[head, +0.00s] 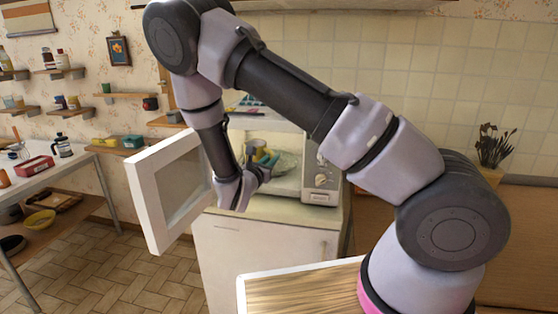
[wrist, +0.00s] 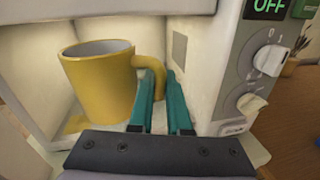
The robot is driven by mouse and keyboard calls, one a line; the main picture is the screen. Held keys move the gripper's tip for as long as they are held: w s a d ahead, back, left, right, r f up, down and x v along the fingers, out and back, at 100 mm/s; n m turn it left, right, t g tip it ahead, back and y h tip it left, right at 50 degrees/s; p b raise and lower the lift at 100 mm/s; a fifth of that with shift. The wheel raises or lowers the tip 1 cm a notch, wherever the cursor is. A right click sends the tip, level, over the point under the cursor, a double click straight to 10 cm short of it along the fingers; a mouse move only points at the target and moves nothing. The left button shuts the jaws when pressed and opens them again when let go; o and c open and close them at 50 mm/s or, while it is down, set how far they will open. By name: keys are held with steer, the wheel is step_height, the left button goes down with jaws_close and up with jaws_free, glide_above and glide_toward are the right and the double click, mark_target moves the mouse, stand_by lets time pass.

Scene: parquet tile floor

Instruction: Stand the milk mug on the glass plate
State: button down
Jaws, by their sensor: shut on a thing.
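The milk mug is yellow with a pale inside; it stands upright in the wrist view (wrist: 98,85), its handle to the right. My gripper (wrist: 164,92) has its teal fingers closed at the handle. In the head view my gripper (head: 266,161) reaches into the open white microwave (head: 321,172), with the yellow mug (head: 258,143) partly hidden by it. The glass plate (head: 287,166) shows as a pale greenish disc inside the microwave, partly covered by the gripper. Whether the mug's base touches the plate cannot be told.
The microwave door (head: 152,202) stands open on the left, close to my forearm. The microwave's control panel with knobs (wrist: 268,60) is just right of my gripper. The microwave rests on a white cabinet (head: 260,262). A table with kitchen things (head: 45,175) stands at far left.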

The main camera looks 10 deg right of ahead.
steer(key=x, duration=0.5)
steer(key=w+a+f+x, duration=0.1)
steer(key=x, duration=0.4)
steer(key=a+f+x, duration=0.1)
steer(key=x, duration=0.4)
steer(key=shift+w+a, duration=0.1)
steer(key=shift+w, duration=0.15)
steer(key=shift+w+f, duration=0.15)
steer(key=shift+f, duration=2.25)
steer(key=shift+f, duration=0.1)
steer(key=c, duration=0.9)
jaws_free()
steer(key=shift+o, duration=0.2)
steer(key=shift+s+a, duration=0.15)
steer(key=shift+s, duration=0.1)
steer(key=v, duration=1.1)
steer(key=shift+s, duration=0.15)
